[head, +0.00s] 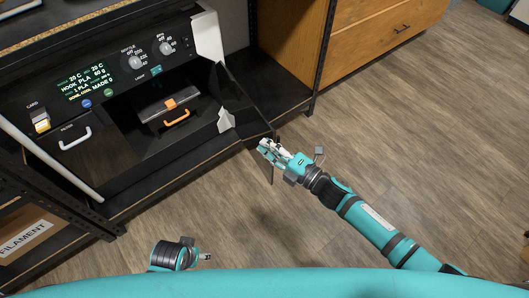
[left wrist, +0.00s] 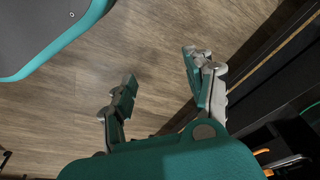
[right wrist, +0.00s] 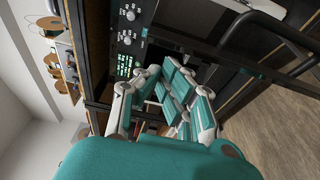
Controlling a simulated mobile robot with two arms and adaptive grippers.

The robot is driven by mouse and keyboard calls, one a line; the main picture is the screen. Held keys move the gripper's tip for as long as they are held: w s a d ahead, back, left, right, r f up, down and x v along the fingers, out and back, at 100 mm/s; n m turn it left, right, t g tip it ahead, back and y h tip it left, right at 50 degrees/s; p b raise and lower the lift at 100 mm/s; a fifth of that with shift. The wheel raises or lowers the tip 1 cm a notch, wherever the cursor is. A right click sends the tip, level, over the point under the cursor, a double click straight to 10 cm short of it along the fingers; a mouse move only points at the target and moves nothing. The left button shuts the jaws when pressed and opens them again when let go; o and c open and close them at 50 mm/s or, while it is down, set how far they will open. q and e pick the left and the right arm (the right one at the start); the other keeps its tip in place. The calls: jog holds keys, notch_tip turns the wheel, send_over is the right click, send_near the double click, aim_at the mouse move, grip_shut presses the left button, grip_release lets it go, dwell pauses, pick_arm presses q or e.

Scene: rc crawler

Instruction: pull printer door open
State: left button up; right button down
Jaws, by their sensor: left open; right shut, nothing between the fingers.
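The black printer (head: 100,60) stands on a shelf at the upper left of the head view, with a lit display and two knobs. Its dark door (head: 243,98) stands swung out at the right side of the opening, and the chamber with an orange-handled part (head: 176,117) is exposed. My right gripper (head: 266,146) is shut and empty, close to the door's outer edge; I cannot tell if it touches. It also shows shut in the right wrist view (right wrist: 182,92). My left gripper (left wrist: 160,75) is open and empty above the floor, low in the head view.
A filter drawer with a white handle (head: 76,139) is left of the chamber. A black shelf frame (head: 290,85) surrounds the printer. A wooden drawer unit (head: 375,40) stands at the upper right. A filament box (head: 28,232) is lower left. The wooden floor at right is clear.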

pick_arm(q)
jog(key=shift+r, duration=0.1)
pick_arm(e)
jog(key=shift+w+d, duration=0.2)
jog(key=shift+d, duration=0.05)
pick_arm(q)
jog(key=w+b+v, duration=0.2)
jog(key=b+v, duration=0.1)
jog(key=v, duration=0.6)
jog(key=shift+w+r+t, duration=0.3)
jog(key=shift+r, duration=0.2)
pick_arm(e)
jog(key=w+d+n+g+y, duration=0.1)
jog(key=w+d, duration=0.4)
jog(key=d, duration=0.3)
jog(key=shift+g, duration=0.3)
jog(key=shift+s, duration=0.1)
